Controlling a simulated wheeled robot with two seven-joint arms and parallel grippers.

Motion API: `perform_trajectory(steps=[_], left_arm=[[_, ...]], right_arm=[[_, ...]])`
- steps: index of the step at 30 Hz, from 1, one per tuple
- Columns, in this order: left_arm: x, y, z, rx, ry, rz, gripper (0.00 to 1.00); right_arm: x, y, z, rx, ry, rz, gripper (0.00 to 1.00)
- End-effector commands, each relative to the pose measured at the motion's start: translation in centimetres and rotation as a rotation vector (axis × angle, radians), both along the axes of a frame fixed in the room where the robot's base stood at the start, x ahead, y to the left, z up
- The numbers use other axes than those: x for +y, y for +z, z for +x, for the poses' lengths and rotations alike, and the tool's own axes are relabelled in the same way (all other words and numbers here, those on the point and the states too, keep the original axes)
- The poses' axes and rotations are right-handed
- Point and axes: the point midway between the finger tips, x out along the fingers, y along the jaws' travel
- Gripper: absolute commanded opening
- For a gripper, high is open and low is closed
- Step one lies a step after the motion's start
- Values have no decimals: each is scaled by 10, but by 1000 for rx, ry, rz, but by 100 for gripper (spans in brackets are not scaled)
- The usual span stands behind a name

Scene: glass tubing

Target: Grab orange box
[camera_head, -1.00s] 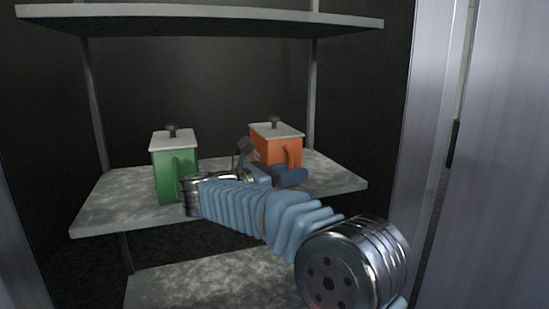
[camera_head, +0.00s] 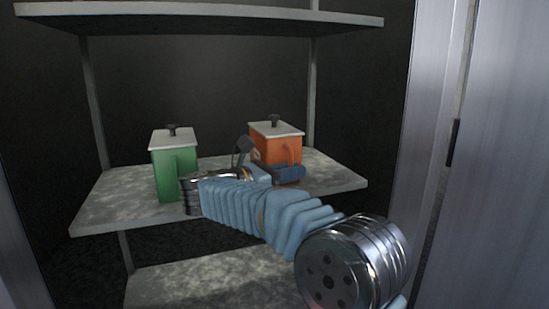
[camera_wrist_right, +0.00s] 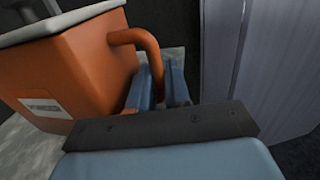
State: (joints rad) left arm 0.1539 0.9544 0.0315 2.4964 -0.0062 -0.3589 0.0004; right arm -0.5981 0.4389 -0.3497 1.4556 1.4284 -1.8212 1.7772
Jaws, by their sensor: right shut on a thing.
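The orange box (camera_head: 279,146) has a white lid with a dark knob and a looped handle (camera_head: 291,153) on its side. It stands upright on the middle shelf, at the right. In the right wrist view the orange box (camera_wrist_right: 82,62) fills the left side, with a white label. My right gripper (camera_wrist_right: 162,84) is shut on the lower part of the handle; the exact contact is partly hidden. In the head view my right gripper (camera_head: 289,174) is at the box's front, and my arm covers part of it. My left gripper is not in view.
A green box (camera_head: 173,166) with a white lid stands on the same shelf (camera_head: 115,203) to the left, close to my right wrist. Another shelf (camera_head: 200,17) is above and one (camera_head: 200,279) below. A metal door panel (camera_head: 500,150) stands at the right.

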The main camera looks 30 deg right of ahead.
Motion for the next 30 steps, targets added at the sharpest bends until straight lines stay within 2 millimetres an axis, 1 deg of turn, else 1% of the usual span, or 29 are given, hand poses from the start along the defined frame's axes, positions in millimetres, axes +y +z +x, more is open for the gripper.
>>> perform_trajectory(steps=[19,30], left_arm=[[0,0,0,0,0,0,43],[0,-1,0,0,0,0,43]], right_arm=[[0,1,0,-1,1,-1,0],[0,6,0,-8,1,-1,0]])
